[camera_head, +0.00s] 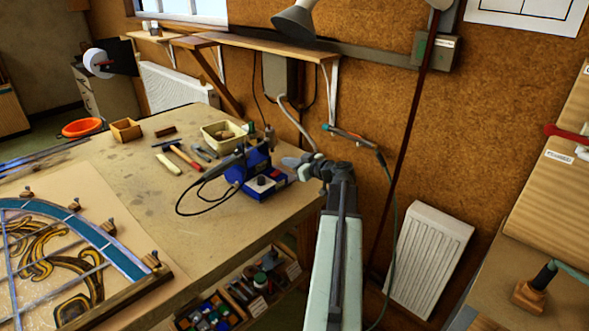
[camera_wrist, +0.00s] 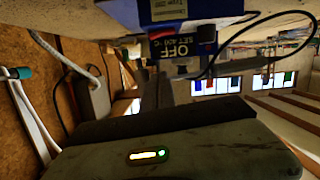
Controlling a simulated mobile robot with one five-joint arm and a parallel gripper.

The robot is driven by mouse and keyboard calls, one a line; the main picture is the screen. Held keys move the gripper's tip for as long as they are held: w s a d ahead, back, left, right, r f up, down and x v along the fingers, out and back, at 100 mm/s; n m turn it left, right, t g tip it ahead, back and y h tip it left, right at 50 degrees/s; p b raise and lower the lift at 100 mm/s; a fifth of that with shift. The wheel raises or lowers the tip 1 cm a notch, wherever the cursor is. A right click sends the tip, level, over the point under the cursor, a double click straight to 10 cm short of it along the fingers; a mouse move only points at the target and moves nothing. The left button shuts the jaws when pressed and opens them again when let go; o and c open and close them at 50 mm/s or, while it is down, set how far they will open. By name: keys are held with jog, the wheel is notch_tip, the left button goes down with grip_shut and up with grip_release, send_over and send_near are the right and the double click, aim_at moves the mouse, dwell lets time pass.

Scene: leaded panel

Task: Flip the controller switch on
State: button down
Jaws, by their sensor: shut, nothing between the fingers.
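I cannot make out the switch lever's position. My gripper (camera_head: 289,163) is shut and empty, right beside the controller's right end. In the wrist view my gripper (camera_wrist: 166,78) points up at the display area. I cannot tell whether it touches the controller.
A black cable loops left of the controller. A hammer (camera_head: 185,158), other hand tools and a cream basket (camera_head: 222,135) lie behind and left. The leaded panel (camera_head: 60,250) fills the bench's front left. Bins (camera_head: 262,285) stand under the bench, and a white radiator (camera_head: 428,262) is at right.

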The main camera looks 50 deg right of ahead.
aim_at(283, 176)
jog(key=x, duration=0.4)
jog(key=shift+f+b, duration=0.15)
jog(key=shift+b, duration=0.25)
notch_tip(283, 176, down, 3)
jog(key=b, duration=0.3)
jog(key=shift+w+d, duration=0.15)
jog(key=shift+f+b, duration=0.45)
jog(key=shift+r, duration=0.1)
